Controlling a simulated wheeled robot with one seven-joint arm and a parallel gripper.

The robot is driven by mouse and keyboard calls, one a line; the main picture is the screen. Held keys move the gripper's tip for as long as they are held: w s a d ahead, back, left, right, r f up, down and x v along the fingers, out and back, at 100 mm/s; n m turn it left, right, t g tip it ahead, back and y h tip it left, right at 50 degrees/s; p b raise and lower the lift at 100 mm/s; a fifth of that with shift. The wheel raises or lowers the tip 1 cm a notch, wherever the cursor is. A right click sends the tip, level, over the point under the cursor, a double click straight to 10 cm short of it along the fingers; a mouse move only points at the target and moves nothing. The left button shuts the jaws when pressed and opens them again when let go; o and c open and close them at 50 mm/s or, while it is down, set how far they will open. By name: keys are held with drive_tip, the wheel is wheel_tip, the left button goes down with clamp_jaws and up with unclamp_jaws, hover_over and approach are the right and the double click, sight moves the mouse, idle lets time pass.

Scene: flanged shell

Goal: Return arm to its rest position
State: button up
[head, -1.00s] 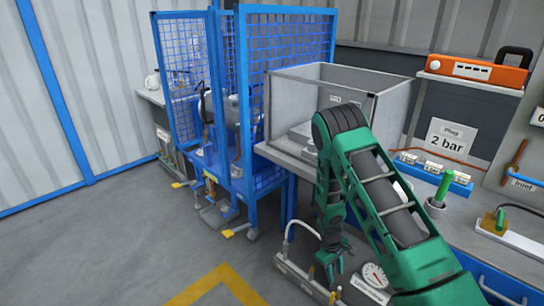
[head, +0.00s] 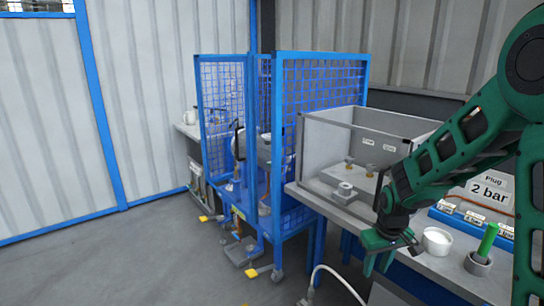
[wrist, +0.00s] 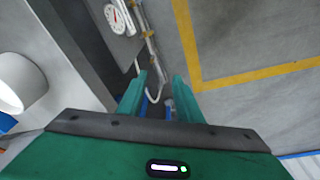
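My green arm (head: 470,140) rises at the right of the head view and bends down to my gripper (head: 376,268), which hangs at the front edge of the workbench. In the wrist view, my gripper (wrist: 158,92) has its two green fingers apart. The fingertips point down, clear of the things below.
A blue mesh cage (head: 320,125) stands left of a clear-walled box (head: 320,150) on the bench. A white cup (head: 436,241), a green-handled tool (head: 488,240) and a "2 bar" sign (head: 489,192) are near my arm. Open floor (head: 130,260) lies at left.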

drive_tip(key=s+r+m+t, duration=0.2)
drive_tip(key=s+r+t, duration=0.1)
drive_tip(key=s+r, duration=1.15)
drive_tip(key=s+d+m+g, duration=0.2)
drive_tip(key=s+d, duration=0.3)
drive_tip(key=s, duration=0.3)
drive_tip(key=s+d+f+m+g, duration=0.1)
drive_tip(key=s+d+m+g, duration=0.2)
drive_tip(key=s+d, duration=0.3)
drive_tip(key=shift+s+f+m+y, duration=0.3)
drive_tip(key=shift+s+m, duration=0.5)
drive_tip(key=shift+s, duration=0.2)
drive_tip(key=shift+w+d, duration=0.1)
drive_tip(key=shift+w, duration=0.05)
drive_tip(key=shift+w+f, duration=0.2)
drive_tip(key=shift+w, duration=0.3)
